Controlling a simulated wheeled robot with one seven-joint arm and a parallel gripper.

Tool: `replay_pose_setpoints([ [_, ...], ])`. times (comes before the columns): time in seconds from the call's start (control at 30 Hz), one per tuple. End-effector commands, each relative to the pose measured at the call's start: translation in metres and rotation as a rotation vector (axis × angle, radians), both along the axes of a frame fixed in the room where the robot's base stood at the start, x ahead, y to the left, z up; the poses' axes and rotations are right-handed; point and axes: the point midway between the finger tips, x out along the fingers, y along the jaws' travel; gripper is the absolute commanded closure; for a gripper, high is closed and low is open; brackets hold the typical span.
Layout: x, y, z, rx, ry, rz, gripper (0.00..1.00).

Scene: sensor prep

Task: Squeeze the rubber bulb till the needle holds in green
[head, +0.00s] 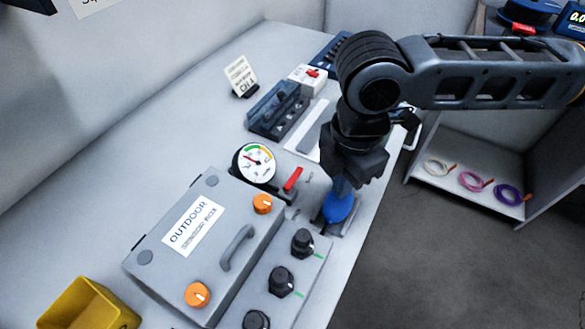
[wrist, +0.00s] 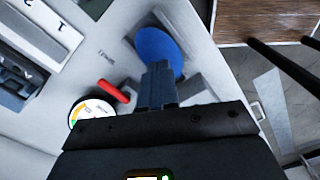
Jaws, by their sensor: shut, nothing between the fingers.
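The blue rubber bulb (head: 338,207) sits in a dark holder near the table's front edge. My gripper (head: 341,187) points down right over it, with its fingers shut and nothing between them. In the wrist view the closed fingertips (wrist: 158,72) overlap the near side of the bulb (wrist: 158,48); I cannot tell whether they touch it. The round white gauge (head: 257,162) stands left of the bulb, with a green and an orange band. Its needle is too small to read surely. The gauge (wrist: 90,110) is partly cut off by my gripper in the wrist view.
A red lever (head: 292,180) stands between gauge and bulb. A grey box marked OUTDOOR (head: 165,250), with orange knobs, and a panel of black knobs (head: 281,280) lie nearer. A yellow bin (head: 88,305) is at lower left. Dark blue fixtures (head: 277,110) stand behind.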

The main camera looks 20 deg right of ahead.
Motion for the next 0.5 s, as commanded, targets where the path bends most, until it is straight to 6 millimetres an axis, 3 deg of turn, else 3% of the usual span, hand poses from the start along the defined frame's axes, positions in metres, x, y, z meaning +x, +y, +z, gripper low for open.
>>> replay_pose_setpoints([
  [0.5,0.0000,-0.0001,-0.0077,0.000,0.000,0.000,1.00],
])
